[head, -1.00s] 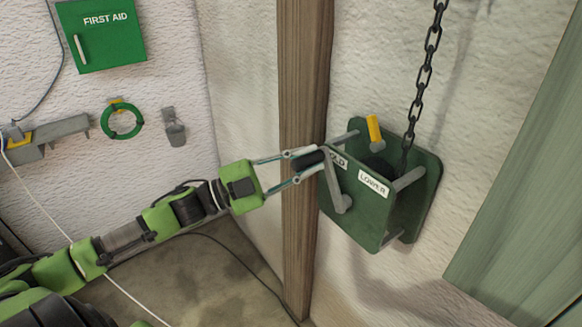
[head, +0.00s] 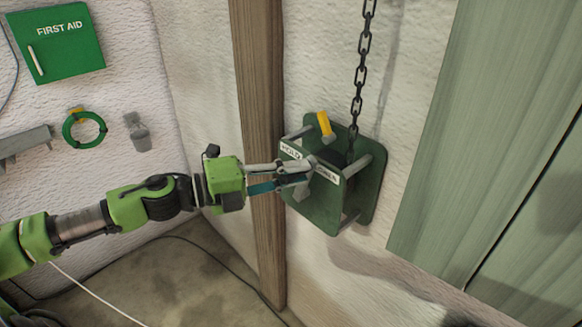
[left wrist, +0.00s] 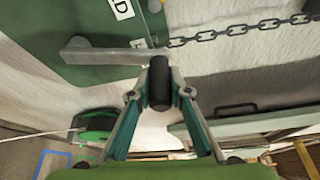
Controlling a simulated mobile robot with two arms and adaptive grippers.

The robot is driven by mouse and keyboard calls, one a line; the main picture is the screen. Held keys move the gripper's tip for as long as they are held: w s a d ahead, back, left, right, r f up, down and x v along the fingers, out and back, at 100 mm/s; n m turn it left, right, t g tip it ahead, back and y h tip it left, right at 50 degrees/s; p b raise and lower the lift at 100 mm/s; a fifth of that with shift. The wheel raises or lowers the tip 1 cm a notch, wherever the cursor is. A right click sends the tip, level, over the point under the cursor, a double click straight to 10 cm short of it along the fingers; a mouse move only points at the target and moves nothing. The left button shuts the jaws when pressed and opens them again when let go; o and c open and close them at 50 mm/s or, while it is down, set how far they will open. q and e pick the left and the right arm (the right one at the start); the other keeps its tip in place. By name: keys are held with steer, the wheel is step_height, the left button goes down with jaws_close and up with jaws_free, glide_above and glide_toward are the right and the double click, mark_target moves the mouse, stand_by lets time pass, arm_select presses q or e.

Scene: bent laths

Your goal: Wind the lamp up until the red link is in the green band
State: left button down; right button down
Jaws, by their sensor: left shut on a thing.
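The green winch (head: 312,212) is on the wall right of a wooden post, with HOLD and LOWER labels and a yellow-tipped lever (head: 324,124) on top. A dark chain (head: 362,62) runs up from it; it also shows in the left wrist view (left wrist: 240,29). My left gripper (head: 302,172) is in front of the winch, its fingers partly covering the labels. In the left wrist view my fingers (left wrist: 160,92) are shut on the black crank grip (left wrist: 160,80), at the end of the grey crank arm (left wrist: 108,56). No lamp, red link or green band shows.
The wooden post (head: 258,140) stands close behind my left gripper. A green slatted panel (head: 480,130) is to the right. A first aid box (head: 55,42), a green ring (head: 84,129) and a grey bracket (head: 25,142) are on the left wall.

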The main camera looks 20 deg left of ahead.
arm_select(q)
steer(key=shift+s+d+f+m, duration=0.2)
steer(key=shift+s+d+m, duration=0.15)
steer(key=shift+d, duration=0.2)
steer(key=shift+f, duration=0.1)
steer(key=c, duration=1.9)
jaws_free()
steer(key=shift+w, duration=0.1)
steer(key=shift+v, duration=0.9)
steer(key=shift+r+v, duration=0.15)
steer(key=shift+v, duration=2.4)
steer(key=shift+r+v, duration=0.1)
steer(key=shift+v, duration=2.4)
